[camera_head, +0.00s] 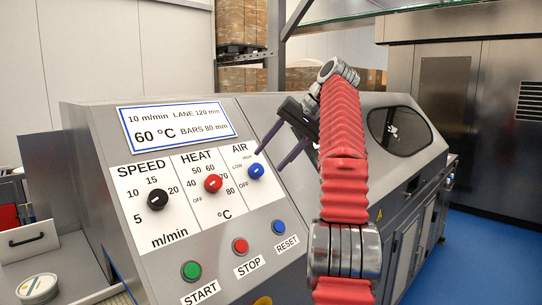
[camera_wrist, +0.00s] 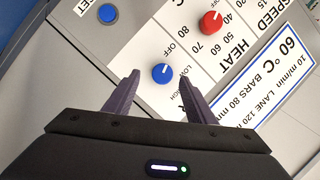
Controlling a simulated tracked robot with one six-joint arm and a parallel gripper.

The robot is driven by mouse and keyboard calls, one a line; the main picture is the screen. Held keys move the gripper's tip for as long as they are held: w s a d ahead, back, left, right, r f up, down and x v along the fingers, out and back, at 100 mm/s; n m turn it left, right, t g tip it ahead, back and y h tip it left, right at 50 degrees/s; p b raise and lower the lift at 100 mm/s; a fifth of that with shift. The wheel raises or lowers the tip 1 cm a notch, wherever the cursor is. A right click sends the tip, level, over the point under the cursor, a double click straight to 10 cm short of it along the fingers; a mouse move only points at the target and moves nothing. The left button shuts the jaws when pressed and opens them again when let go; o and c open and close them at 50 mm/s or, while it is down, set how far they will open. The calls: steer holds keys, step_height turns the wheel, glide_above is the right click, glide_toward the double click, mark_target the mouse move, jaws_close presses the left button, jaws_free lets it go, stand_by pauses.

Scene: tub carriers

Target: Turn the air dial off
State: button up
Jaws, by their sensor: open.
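The air dial (camera_head: 256,171) is a blue round knob with a white mark on the sloped control panel, under the word AIR. OFF, LOW and HIGH are printed along its left side. In the wrist view the dial (camera_wrist: 162,74) lies between my fingertips, and its white mark points toward the OFF side; the exact setting is hard to tell. My gripper (camera_head: 270,161) is open and empty, with dark purple fingers. In the head view its tips are just above and to the right of the dial. I see no clear contact.
The red heat dial (camera_head: 212,183) and black speed dial (camera_head: 157,199) sit left of the air dial. Below are the green start (camera_head: 191,270), red stop (camera_head: 240,245) and blue reset (camera_head: 278,227) buttons. A display (camera_head: 177,125) is above. Space before the panel looks clear.

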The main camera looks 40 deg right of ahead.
steer(key=s+d, duration=0.5)
steer(key=s, duration=0.5)
stand_by(0.7)
steer(key=w+a+f+n+g+h, duration=0.1)
steer(key=w+a, duration=0.3)
steer(key=a, duration=0.6)
steer(key=w+a+f+n, duration=0.1)
steer(key=w+a+f, duration=0.15)
steer(key=a, duration=0.65)
steer(key=s+a+f+n, duration=0.1)
steer(key=s+a+f, duration=0.1)
steer(key=a+f, duration=0.2)
steer(key=s+a+f+n+h, duration=0.1)
steer(key=s+a+f, duration=0.2)
steer(key=a, duration=0.5)
steer(key=s+a+f+n, duration=0.1)
steer(key=s+a+f, duration=0.2)
steer(key=a+f, duration=0.3)
steer(key=shift+a+g+h, duration=0.4)
steer(key=shift+a, duration=0.15)
steer(key=s+a+f+n, duration=0.2)
steer(key=s+a+f, duration=0.1)
steer(key=f, duration=0.3)
steer(key=s+a+f+n, duration=0.2)
steer(key=s+a+f, duration=0.1)
steer(key=s+f, duration=0.3)
steer(key=shift+f+t+h, duration=0.3)
steer(key=shift+f+h, duration=0.1)
steer(key=shift+f, duration=0.2)
